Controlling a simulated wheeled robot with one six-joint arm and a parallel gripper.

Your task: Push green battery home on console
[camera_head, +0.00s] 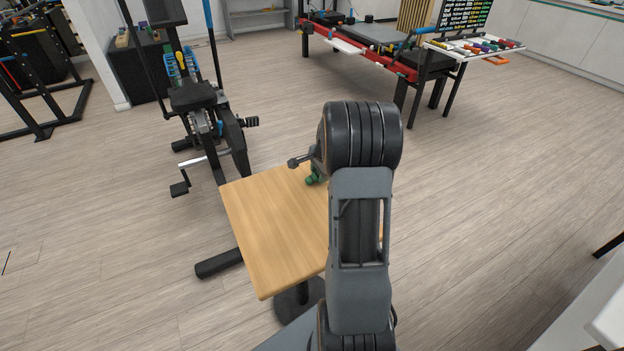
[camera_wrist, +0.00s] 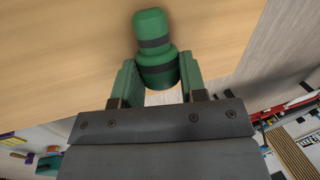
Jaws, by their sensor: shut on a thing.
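In the wrist view, a green, stepped round thing with dark bands (camera_wrist: 154,32) lies between the green fingers of my gripper (camera_wrist: 158,70). Its narrower end points away from the gripper, over the wooden surface. I cannot tell whether it is the green battery or whether it touches the wood. In the head view, a small green part (camera_head: 312,180) shows just left of my arm, above the far part of the table; I cannot tell whether it is the held thing or a finger. My arm hides most of the gripper there. I cannot make out a console.
The wooden table (camera_head: 272,230) has a bare top left of my arm. A black exercise machine (camera_head: 200,110) with pedals stands close behind its left corner. A red-framed bench (camera_head: 360,50) and a tray with coloured items (camera_head: 475,48) are farther back. Open floor lies to the right.

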